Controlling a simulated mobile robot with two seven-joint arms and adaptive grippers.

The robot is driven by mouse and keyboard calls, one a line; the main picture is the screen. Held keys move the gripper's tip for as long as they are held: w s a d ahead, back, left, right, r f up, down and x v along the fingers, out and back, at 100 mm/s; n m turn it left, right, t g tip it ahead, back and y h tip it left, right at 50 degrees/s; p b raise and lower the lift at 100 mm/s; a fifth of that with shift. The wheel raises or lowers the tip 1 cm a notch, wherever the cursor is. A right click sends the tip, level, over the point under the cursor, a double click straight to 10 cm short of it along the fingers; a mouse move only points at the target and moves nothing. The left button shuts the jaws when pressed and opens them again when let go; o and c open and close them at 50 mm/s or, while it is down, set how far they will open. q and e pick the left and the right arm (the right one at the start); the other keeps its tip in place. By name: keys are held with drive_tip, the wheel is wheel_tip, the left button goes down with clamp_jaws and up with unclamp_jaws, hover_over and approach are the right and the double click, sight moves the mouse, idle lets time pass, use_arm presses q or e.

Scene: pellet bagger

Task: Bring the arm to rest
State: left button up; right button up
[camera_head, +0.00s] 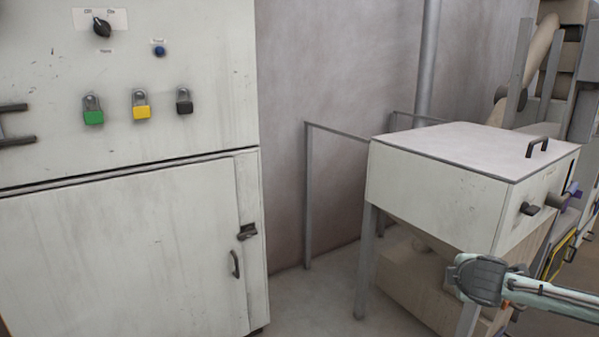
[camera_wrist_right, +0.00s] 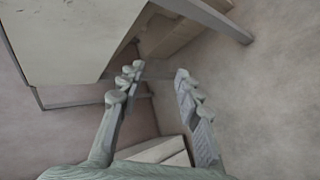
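My right gripper (camera_wrist_right: 158,72) shows in the right wrist view. Its two fingers are apart and nothing is held between them. The floor and lower parts of the machinery show beyond the fingers. In the head view, part of my right arm (camera_head: 482,280) reaches in from the right edge, in front of the lower part of the white hopper box (camera_head: 440,196). The right fingers cannot be made out there. My left gripper is not recognisable in the head view.
A grey-white cabinet (camera_head: 110,260) fills the left, with a rotary knob (camera_head: 102,27), a blue button (camera_head: 159,51), and green (camera_head: 93,116), yellow (camera_head: 141,111) and black (camera_head: 184,107) padlocks. A thin metal frame (camera_head: 308,200) stands by the wall. Bare floor lies between cabinet and hopper.

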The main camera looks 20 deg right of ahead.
drive_tip(key=s+a+f+m+g+y+p, duration=0.1)
drive_tip(key=s+a+f+m+y, duration=0.1)
drive_tip(key=s+a+f, duration=0.35)
drive_tip(key=s+a+f+m+g+y, duration=0.1)
drive_tip(key=s+a+f+m, duration=0.1)
drive_tip(key=a+f, duration=0.6)
use_arm(q)
drive_tip(key=shift+g, duration=0.3)
drive_tip(key=x, duration=0.3)
drive_tip(key=s+p+x, duration=0.1)
drive_tip(key=x, duration=0.1)
drive_tip(key=shift+w+d+f, duration=0.1)
drive_tip(key=shift+d+f, duration=0.3)
use_arm(e)
drive_tip(key=s+a+f+m+g+y, duration=0.2)
drive_tip(key=s+a+f+m, duration=0.3)
drive_tip(key=s+a+f, duration=0.5)
drive_tip(key=s+f+g, duration=0.1)
drive_tip(key=s+f, duration=0.1)
drive_tip(key=s, duration=0.1)
drive_tip(key=shift+s+a+m+y, duration=0.3)
drive_tip(key=shift+s+a+m, duration=0.05)
drive_tip(key=shift+m, duration=0.05)
drive_tip(key=shift+f, duration=0.1)
